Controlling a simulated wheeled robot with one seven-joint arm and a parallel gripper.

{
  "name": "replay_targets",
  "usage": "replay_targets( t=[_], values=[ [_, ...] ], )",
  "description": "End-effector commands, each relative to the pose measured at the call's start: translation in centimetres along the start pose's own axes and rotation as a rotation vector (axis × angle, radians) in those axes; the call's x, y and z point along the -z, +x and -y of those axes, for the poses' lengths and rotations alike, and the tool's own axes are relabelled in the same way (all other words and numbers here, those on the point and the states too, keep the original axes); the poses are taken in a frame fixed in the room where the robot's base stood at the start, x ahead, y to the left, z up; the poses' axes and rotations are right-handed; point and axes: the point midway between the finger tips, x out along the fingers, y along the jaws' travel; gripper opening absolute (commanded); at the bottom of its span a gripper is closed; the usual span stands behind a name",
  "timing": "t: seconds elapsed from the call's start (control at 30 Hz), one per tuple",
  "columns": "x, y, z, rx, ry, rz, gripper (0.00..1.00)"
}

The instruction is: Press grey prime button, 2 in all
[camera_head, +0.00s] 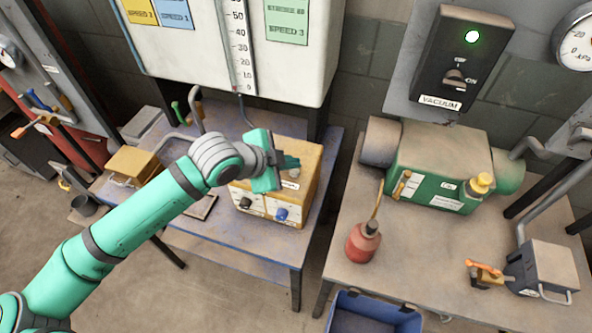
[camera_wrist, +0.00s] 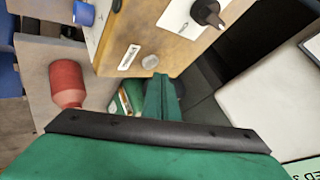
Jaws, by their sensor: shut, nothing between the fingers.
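The tan control box (camera_head: 309,178) stands on the blue table, with a white label on its top and knobs on its front. In the wrist view the box (camera_wrist: 165,50) carries a round grey button (camera_wrist: 150,62) beside a small white label (camera_wrist: 129,56). My gripper (camera_head: 290,163) is over the box top, its fingers shut and empty. In the wrist view the green fingers (camera_wrist: 163,88) are close to the grey button, a little to its right and below. I cannot tell how high the fingertips are above the top. In the head view my gripper partly hides the top around the button.
The box front has a blue knob (camera_head: 281,214) and a black knob (camera_head: 245,203). A white gauge panel (camera_head: 205,55) hangs behind the box. On the right table are a red oil can (camera_head: 363,242) and a green pump (camera_head: 435,170). The vacuum switch box (camera_head: 460,55) has a lit green lamp.

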Motion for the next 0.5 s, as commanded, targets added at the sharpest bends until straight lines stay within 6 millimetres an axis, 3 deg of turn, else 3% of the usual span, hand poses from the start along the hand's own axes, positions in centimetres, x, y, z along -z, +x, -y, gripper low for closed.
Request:
replay_targets(
  t=[0.5],
  values=[
    [-0.82, -0.49, 0.17, 0.008, -0.011, 0.008, 0.00]
  ],
)
